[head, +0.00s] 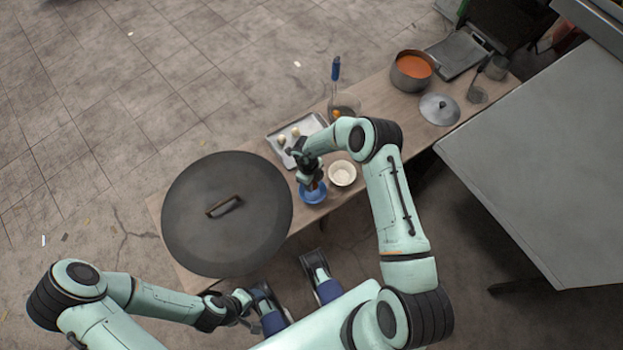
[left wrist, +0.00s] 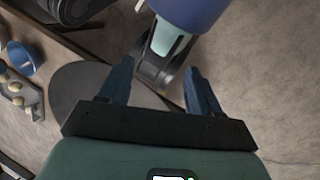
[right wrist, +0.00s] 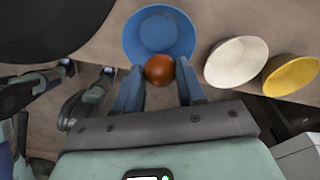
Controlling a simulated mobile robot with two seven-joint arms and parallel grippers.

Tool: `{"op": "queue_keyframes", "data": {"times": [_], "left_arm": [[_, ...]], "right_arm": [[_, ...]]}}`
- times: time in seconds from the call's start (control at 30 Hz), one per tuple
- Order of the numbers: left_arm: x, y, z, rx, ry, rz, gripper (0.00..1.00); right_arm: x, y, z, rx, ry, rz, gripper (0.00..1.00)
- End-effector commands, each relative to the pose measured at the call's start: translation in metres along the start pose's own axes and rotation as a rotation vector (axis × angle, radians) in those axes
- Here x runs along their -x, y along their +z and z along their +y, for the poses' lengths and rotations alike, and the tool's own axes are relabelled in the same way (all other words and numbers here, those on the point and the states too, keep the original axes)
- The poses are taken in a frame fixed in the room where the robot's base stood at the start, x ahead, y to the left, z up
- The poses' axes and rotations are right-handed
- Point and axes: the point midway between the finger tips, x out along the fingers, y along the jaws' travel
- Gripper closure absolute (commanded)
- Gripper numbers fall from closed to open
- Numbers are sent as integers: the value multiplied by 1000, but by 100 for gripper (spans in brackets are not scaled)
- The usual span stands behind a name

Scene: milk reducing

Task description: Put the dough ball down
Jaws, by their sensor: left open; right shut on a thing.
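My right gripper (right wrist: 158,88) is shut on a brown-orange ball (right wrist: 159,69), the dough ball, which shows between its fingertips in the right wrist view. The ball is at the near rim of the blue bowl (right wrist: 159,30); I cannot tell its height above it. In the head view, the right gripper (head: 312,184) is over the blue bowl (head: 313,197), which stands at the table's near edge. My left gripper (left wrist: 158,85) is open and empty. In the head view it is low, near the front of my base (head: 250,303).
A large dark round lid (head: 226,235) covers the table's left end. A white bowl (right wrist: 236,62) and a yellow bowl (right wrist: 291,73) stand right of the blue one. Behind is a metal tray (head: 275,136) with pale balls. A pot (head: 411,72) and lid (head: 439,108) stand further right.

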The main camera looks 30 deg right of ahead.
Motion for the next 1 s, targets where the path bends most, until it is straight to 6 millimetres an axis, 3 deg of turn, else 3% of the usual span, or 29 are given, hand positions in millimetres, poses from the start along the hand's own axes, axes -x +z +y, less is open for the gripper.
{"op": "queue_keyframes", "data": {"times": [0.4,0.83,0.87,0.93,1.0], "left_arm": [[-26,-42,-10,9,-4,112,37],[-28,-52,-12,11,-5,139,37],[-28,-52,-12,11,-5,138,37],[-28,-52,-12,11,-5,138,37],[-28,-52,-12,11,-5,138,37]], "right_arm": [[-41,5,0,1,0,0,75],[-46,6,0,1,0,-1,75],[-46,6,0,1,0,-1,54],[-46,6,0,1,0,-1,31],[-46,6,0,1,0,-1,31]]}}
